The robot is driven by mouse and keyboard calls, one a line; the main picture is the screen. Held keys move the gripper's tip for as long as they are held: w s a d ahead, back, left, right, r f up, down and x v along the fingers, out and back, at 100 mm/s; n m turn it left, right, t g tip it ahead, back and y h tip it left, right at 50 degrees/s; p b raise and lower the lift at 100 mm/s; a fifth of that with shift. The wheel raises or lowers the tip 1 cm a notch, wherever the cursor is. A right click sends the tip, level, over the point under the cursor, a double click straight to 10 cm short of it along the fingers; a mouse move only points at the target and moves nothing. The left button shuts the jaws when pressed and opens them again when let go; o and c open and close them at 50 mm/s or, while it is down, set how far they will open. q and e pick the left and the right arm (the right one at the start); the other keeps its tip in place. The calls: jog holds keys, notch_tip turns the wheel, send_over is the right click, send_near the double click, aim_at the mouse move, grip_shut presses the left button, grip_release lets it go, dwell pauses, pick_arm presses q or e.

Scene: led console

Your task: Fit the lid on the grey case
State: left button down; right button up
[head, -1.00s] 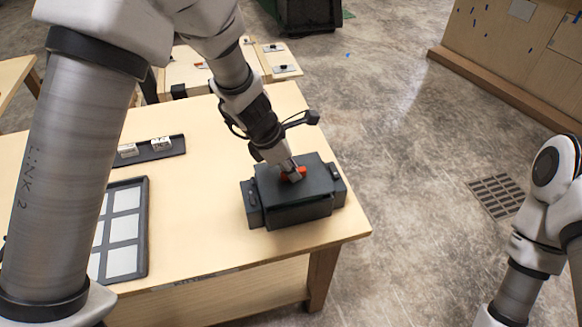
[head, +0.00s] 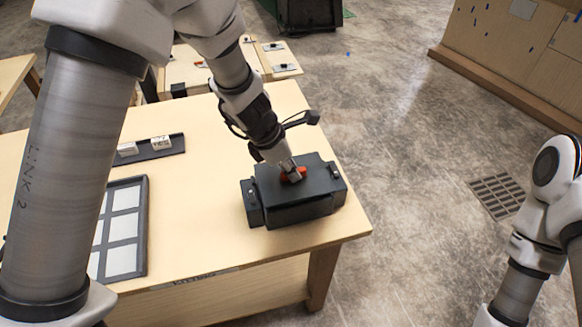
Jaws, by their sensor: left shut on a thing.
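The grey case (head: 290,214) is a dark box with a latch block on its left and right sides, near the table's right front corner. Its dark lid (head: 318,174) lies over the top of the case, with a red-orange handle (head: 299,175) in the middle. My left gripper (head: 292,172) comes down from above and is shut on the handle. The fingertips partly hide the handle. I cannot tell whether the lid is fully seated. My right arm shows at the right edge; its gripper is out of view.
A wooden table (head: 200,235) carries the case. A dark narrow tray (head: 160,149) with small white blocks and a dark-framed panel (head: 123,230) with white squares lie to the left. Open floor is to the right, with a floor grate (head: 497,195).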

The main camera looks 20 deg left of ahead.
pick_arm(q)
jog(key=shift+f+b, duration=0.85)
jog(key=shift+f, duration=0.15)
dwell(0.6)
jog(key=c, duration=1.1)
grip_release()
jog(key=shift+o, duration=0.2)
jog(key=v, duration=1.2)
